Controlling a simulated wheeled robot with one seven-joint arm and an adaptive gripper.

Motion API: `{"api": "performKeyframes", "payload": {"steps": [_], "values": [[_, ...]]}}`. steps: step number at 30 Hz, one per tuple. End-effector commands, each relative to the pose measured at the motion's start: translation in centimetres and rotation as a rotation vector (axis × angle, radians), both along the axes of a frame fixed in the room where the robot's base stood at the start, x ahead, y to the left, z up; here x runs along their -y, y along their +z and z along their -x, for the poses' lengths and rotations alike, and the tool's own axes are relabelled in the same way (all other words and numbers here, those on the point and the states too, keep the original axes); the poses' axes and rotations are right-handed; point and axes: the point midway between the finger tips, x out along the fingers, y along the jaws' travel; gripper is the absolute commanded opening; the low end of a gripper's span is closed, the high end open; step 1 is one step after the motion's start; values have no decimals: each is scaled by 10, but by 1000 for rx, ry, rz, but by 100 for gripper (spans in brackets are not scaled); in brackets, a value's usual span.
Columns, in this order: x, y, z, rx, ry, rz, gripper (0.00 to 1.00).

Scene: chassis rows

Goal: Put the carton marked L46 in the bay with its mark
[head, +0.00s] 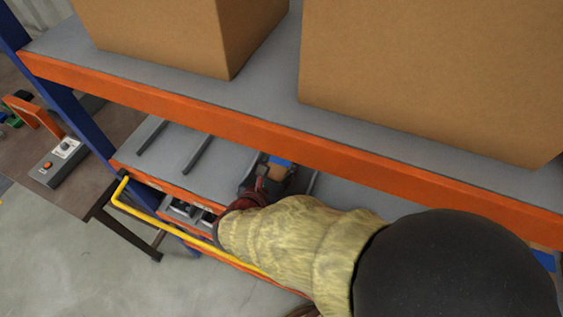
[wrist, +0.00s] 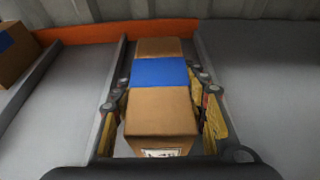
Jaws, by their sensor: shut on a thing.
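The carton (wrist: 160,110) is brown with a blue band around its middle. In the wrist view it lies between the two fingers of my gripper (wrist: 163,108), which is shut on it. A white label shows on its near end, too cut off to read. The carton is between two grey dividers on the shelf (wrist: 240,90). In the head view my gripper (head: 268,178) reaches under the upper shelf, and only a small part of the carton (head: 278,169) with its blue band shows. I cannot tell whether the carton rests on the shelf. No bay mark is legible.
Another brown carton with a blue band (wrist: 14,52) stands in the bay at the left. Large boxes (head: 430,70) stand on the upper shelf, whose orange beam (head: 200,112) runs above my arm. A yellow rail (head: 170,223) runs along the front. Empty shelf lies left of my gripper.

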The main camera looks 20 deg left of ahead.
Motion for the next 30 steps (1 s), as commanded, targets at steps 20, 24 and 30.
{"api": "performKeyframes", "payload": {"steps": [20, 24, 30], "values": [[0, -4, 0, 1, 0, -1, 58], [0, -4, 0, 1, 0, -1, 62], [0, -3, 0, 1, 0, -1, 62]]}}
